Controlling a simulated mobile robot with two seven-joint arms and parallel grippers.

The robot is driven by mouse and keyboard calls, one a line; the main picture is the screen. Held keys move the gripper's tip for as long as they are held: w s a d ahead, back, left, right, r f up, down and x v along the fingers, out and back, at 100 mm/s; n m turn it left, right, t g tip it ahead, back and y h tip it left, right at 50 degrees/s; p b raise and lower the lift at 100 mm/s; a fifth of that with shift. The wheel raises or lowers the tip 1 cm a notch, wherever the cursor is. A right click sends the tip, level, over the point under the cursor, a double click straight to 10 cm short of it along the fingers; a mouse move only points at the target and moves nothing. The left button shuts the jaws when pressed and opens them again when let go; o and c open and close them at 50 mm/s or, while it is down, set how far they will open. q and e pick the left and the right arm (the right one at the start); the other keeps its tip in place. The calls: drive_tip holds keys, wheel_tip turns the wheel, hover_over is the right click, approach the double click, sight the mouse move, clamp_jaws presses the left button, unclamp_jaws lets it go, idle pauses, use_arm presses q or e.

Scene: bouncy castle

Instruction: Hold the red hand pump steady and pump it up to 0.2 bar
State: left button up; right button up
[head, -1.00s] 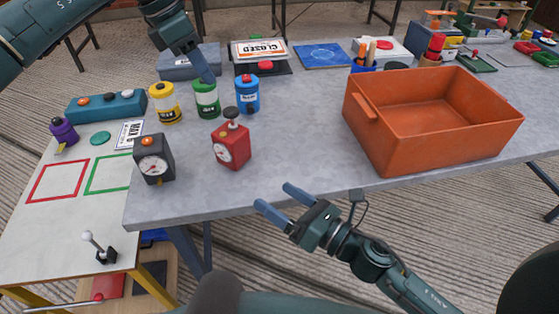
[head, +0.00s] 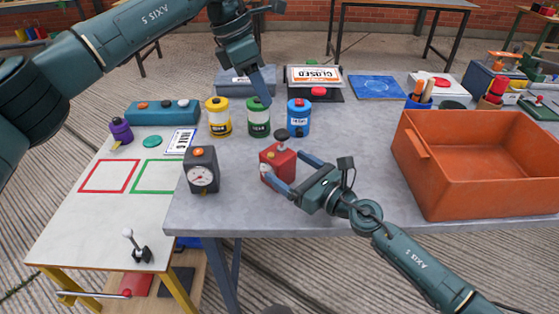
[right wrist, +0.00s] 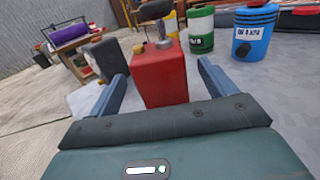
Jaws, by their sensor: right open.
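The red hand pump (head: 276,160) stands upright on the grey table, with a dark round knob (head: 281,134) on top and a pale dial on its front. My right gripper (head: 284,165) is open, with one blue finger at each side of the pump. In the right wrist view the red body (right wrist: 160,76) stands between the two spread fingers (right wrist: 161,70); contact is not visible. The dial reading is too small to tell. My left gripper (head: 263,88) points down above and behind the pump, near the green canister, its fingers seen edge-on.
Yellow (head: 218,118), green (head: 258,120) and blue (head: 298,118) canisters stand close behind the pump. A dark gauge box (head: 201,172) stands to its left. A large orange crate (head: 470,190) fills the table's right side. The table between pump and crate is mostly clear.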

sight(278, 161)
drive_tip(key=shift+x, duration=2.15)
drive_tip(key=c, duration=1.4)
use_arm(q)
drive_tip(key=shift+c, duration=0.6)
clamp_jaws()
